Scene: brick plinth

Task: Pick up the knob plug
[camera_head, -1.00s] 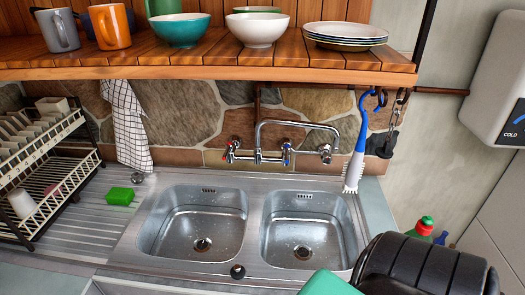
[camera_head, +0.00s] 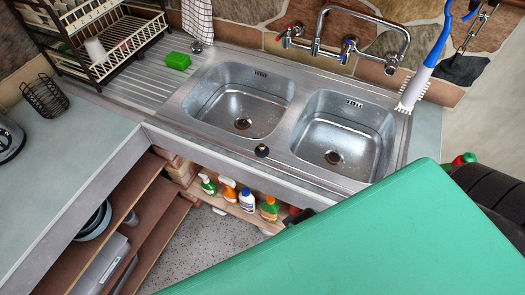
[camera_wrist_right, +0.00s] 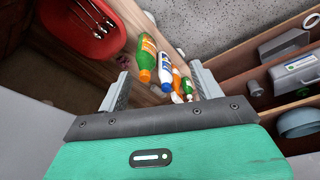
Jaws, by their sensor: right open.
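A small black round knob-topped piece (camera_head: 262,150) sits on the front rim of the steel sink (camera_head: 300,165), between the two basins. A small metallic knob-topped piece (camera_head: 195,46) sits at the back of the drainboard, beside the green sponge. I cannot tell for certain which is the knob plug. My right gripper (camera_wrist_right: 160,78) is open, with nothing between its fingers, and points toward the bottles under the counter. Neither knob shows in the right wrist view. My green right arm hides the lower right of the head view. My left gripper is not in view.
Several bottles (camera_head: 247,199) stand on a shelf below the sink. A red basin (camera_wrist_right: 80,28) shows in the right wrist view. A dish rack (camera_head: 105,35), green sponge (camera_head: 177,61), tap (camera_head: 345,40) and hanging brush (camera_head: 425,75) surround the sink. The left counter (camera_head: 60,165) is mostly clear.

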